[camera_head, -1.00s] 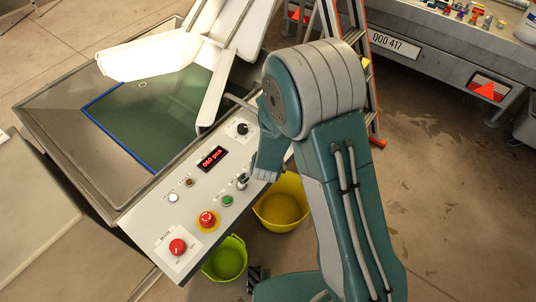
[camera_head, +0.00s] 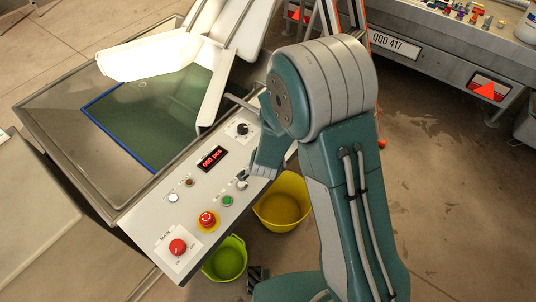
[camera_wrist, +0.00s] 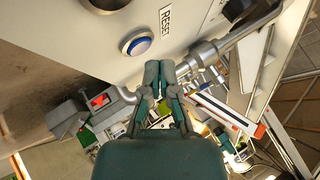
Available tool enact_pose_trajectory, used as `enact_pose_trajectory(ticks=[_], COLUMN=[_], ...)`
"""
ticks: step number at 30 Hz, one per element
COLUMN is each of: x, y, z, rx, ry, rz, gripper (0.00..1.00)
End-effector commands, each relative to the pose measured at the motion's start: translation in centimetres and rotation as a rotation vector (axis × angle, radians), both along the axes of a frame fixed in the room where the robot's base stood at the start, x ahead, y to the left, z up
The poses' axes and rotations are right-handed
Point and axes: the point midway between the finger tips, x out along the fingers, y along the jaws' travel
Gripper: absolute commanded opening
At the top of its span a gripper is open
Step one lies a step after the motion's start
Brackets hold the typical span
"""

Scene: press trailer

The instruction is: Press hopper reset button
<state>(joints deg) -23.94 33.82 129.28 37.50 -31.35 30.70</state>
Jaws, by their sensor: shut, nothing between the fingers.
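The reset button (camera_wrist: 136,43) shows in the wrist view as a blue round cap in a silver ring. It sits on a pale panel (camera_wrist: 195,22) beside a "RESET" label (camera_wrist: 166,21). My gripper (camera_wrist: 160,68) is shut and empty, with its fingertips just below and right of the button in the picture. I cannot tell the gap in depth, but the cap is not covered. In the head view my arm hides the fingertips, and I cannot make out the reset button there.
In the head view a control panel (camera_head: 190,215) carries a red display (camera_head: 212,159), a red emergency stop (camera_head: 207,220), a red rotary switch (camera_head: 178,247) and a green button (camera_head: 227,201). A yellow bucket (camera_head: 283,205) and a green bucket (camera_head: 226,260) stand below. A metal pipe (camera_wrist: 240,32) lies right of my fingertips.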

Motion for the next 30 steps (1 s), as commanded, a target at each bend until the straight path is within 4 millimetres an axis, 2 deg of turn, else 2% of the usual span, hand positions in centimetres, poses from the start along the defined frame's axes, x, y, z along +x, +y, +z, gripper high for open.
enact_pose_trajectory(ticks=[16,30], x=[0.0,0.0], y=[0.0,0.0], z=[4.6,4.9], rx=[0.001,0.0], ry=[-0.002,-0.001], rz=[0.0,0.001], gripper=[0.0,0.0])
